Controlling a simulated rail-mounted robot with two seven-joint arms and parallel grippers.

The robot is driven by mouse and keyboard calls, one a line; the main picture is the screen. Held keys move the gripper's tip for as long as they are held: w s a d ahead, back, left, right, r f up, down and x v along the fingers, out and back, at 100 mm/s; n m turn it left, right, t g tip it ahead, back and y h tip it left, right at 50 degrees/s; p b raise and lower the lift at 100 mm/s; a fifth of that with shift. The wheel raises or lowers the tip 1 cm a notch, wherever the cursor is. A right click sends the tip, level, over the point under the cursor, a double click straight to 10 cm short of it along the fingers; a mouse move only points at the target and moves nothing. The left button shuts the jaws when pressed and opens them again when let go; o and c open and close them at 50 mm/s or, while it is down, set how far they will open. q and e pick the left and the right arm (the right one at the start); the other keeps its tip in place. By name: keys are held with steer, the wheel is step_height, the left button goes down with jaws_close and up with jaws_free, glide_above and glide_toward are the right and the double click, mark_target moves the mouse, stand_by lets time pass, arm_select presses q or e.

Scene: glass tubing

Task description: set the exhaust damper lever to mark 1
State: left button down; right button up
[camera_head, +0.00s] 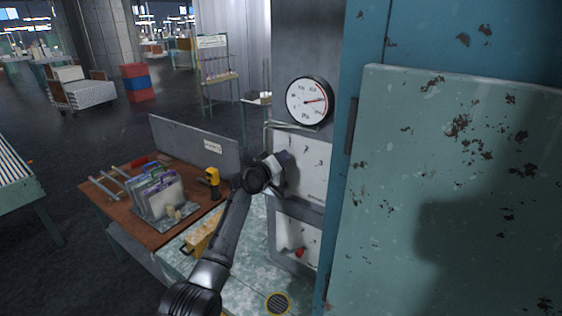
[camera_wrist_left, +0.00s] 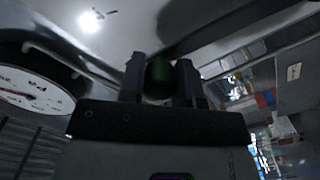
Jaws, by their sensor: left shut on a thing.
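My left gripper (camera_head: 284,165) is at the upper white panel (camera_head: 312,165), which carries small dark marks too small to read surely. In the left wrist view its two fingers (camera_wrist_left: 160,82) are shut on a dark green knob (camera_wrist_left: 159,76), which looks like a lever's end. The knob is hidden in the head view behind the gripper. A lower white panel (camera_head: 285,232) has a red knob (camera_head: 300,253) near its bottom. I cannot tell from labels which lever is the exhaust damper's. My right gripper is not in view.
A round gauge (camera_head: 309,100) with a red needle sits above the upper panel. A teal cabinet door (camera_head: 450,190) fills the right side. A brown bench (camera_head: 120,205) with folders and a yellow tool (camera_head: 210,180) is at the left.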

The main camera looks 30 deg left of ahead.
arm_select(q)
steer(key=shift+a, duration=0.1)
steer(key=c, duration=0.9)
jaws_free()
steer(key=shift+o, duration=0.4)
steer(key=s+b, duration=0.3)
steer(key=s, duration=1)
steer(key=shift+s+a, duration=0.15)
steer(key=shift+s, duration=0.25)
